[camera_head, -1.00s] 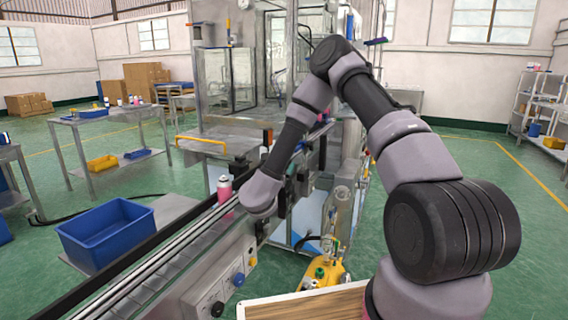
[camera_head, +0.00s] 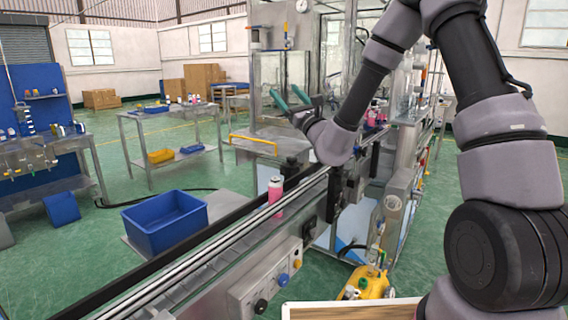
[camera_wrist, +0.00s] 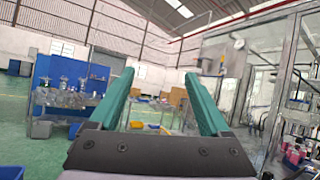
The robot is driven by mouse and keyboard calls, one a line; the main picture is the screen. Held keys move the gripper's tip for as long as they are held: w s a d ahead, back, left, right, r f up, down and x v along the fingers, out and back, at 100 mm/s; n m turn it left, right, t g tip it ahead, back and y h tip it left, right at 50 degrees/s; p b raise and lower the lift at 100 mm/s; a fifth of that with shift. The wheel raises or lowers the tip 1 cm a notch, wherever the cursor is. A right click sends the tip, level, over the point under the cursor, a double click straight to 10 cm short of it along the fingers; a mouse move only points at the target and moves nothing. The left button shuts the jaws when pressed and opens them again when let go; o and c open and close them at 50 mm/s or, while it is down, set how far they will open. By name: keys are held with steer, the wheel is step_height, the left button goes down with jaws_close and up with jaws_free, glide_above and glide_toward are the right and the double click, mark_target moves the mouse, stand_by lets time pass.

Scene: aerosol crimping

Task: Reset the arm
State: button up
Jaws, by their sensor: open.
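My gripper (camera_head: 290,98) is raised above the conveyor, its two teal fingers apart and empty. In the wrist view my gripper (camera_wrist: 158,95) shows both fingers spread, with nothing between them but the far room. A pink aerosol can (camera_head: 275,196) stands upright on the conveyor (camera_head: 215,255), below and left of my gripper and apart from it. My forearm bends down from the upper right of the head view.
A blue bin (camera_head: 165,222) stands left of the conveyor. A metal machine frame (camera_head: 345,60) rises behind my arm. A yellow pump unit (camera_head: 368,283) is on the floor in front. A side table (camera_head: 170,112) and a workbench (camera_head: 45,165) stand at left, with open green floor between.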

steer(key=s+a+r+n+g+y, duration=0.3)
steer(key=s+n+g+y, duration=0.1)
steer(key=s+n+g, duration=0.35)
steer(key=s+a+r+n+g+y, duration=0.3)
steer(key=s+r+n+g+y, duration=0.1)
steer(key=s+n+g, duration=0.35)
steer(key=s+d+f+n+g+h, duration=0.2)
steer(key=s+n+g+h, duration=0.1)
steer(key=s, duration=0.2)
steer(key=s+d+f+n+g+h, duration=0.2)
steer(key=s+n+h, duration=0.1)
steer(key=s+h, duration=0.15)
steer(key=s+d+t+h, duration=0.1)
steer(key=d+h, duration=0.3)
steer(key=d, duration=0.4)
steer(key=s+d+f+n+t+h, duration=0.1)
steer(key=d+t+h, duration=0.3)
steer(key=d, duration=0.4)
steer(key=s+d+n+t+h, duration=0.1)
steer(key=s+d+t+h, duration=0.1)
steer(key=d, duration=0.7)
steer(key=shift+s+f+h, duration=0.3)
steer(key=shift+s+h, duration=0.25)
steer(key=shift+h, duration=0.4)
steer(key=shift+c, duration=0.3)
